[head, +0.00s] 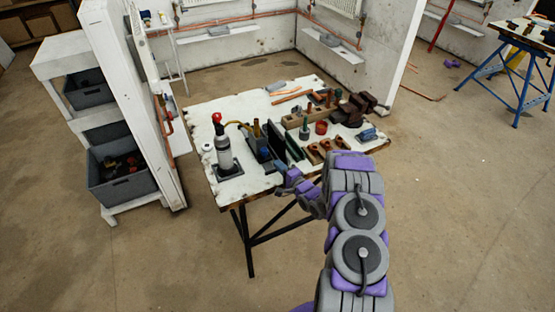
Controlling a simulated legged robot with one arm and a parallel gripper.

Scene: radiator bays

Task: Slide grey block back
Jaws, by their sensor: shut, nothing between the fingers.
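My gripper (283,169) is shut at the front edge of the white worktable (229,190), with my purple and grey arm reaching in from the lower right. Its fingertips are small here and partly merge with the dark items behind them. I cannot single out the grey block for sure. A flat grey piece (275,86) lies near the table's back edge, and a blue-grey block-like item (368,135) lies near the right edge. Both are apart from my gripper. A dark blue-grey holder (258,150) stands just beyond my gripper; I cannot tell whether they touch.
A torch with a red top (225,145) stands at the table's left. Copper fittings, a wooden rack (296,121) and a dark brown vise-like item (358,108) fill the right. A white panel (140,100) and shelf with grey bins (122,178) stand left. Floor in front is clear.

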